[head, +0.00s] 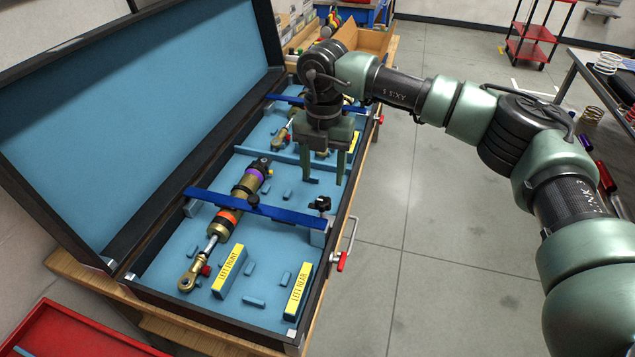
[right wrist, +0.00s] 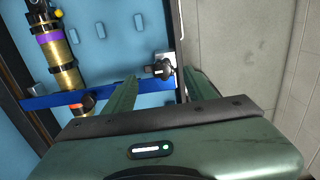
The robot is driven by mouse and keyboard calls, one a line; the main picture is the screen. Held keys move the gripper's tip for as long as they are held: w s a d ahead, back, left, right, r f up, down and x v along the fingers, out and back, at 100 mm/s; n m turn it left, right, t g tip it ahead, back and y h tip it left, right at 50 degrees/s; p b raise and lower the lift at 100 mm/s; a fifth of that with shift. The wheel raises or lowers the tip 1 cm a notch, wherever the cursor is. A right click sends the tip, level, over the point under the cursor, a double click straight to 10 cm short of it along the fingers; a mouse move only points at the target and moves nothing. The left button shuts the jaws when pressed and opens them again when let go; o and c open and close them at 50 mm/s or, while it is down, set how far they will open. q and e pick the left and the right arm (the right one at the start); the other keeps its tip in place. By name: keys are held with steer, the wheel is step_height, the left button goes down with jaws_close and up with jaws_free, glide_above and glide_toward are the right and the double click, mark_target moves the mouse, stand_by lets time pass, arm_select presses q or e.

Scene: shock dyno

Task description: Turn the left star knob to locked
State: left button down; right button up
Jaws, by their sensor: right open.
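The left star knob (head: 320,203) is small and black and sits at the right end of the near blue clamp bar (head: 270,211), by the case's front edge. It also shows in the right wrist view (right wrist: 162,68), just beyond and between the two fingertips. My right gripper (head: 323,180) is open and empty, pointing down with its fingertips a little behind the knob and apart from it. The bar crosses a gold shock absorber (head: 222,222) with purple and orange rings. My left gripper is not in view.
The open case (head: 200,314) has a blue-lined lid (head: 150,90) at the left. Yellow-labelled blocks, LEFT FRONT (head: 229,272) and LEFT REAR (head: 297,290), stand in its near part. A red-marked latch (head: 342,261) sticks out from its right side.

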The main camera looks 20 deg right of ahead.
mark_target(323, 201)
steer(key=f, duration=0.1)
steer(key=s+f, duration=0.1)
steer(key=s+f+p, duration=0.1)
steer(key=shift+f, duration=0.25)
steer(key=shift+w+a+f, duration=0.1)
steer(key=shift+w+f, duration=0.15)
steer(key=shift+f, duration=0.35)
steer(key=shift+w+f, duration=0.2)
steer(key=shift+f, duration=0.8)
steer(key=shift+c, duration=1.2)
jaws_close()
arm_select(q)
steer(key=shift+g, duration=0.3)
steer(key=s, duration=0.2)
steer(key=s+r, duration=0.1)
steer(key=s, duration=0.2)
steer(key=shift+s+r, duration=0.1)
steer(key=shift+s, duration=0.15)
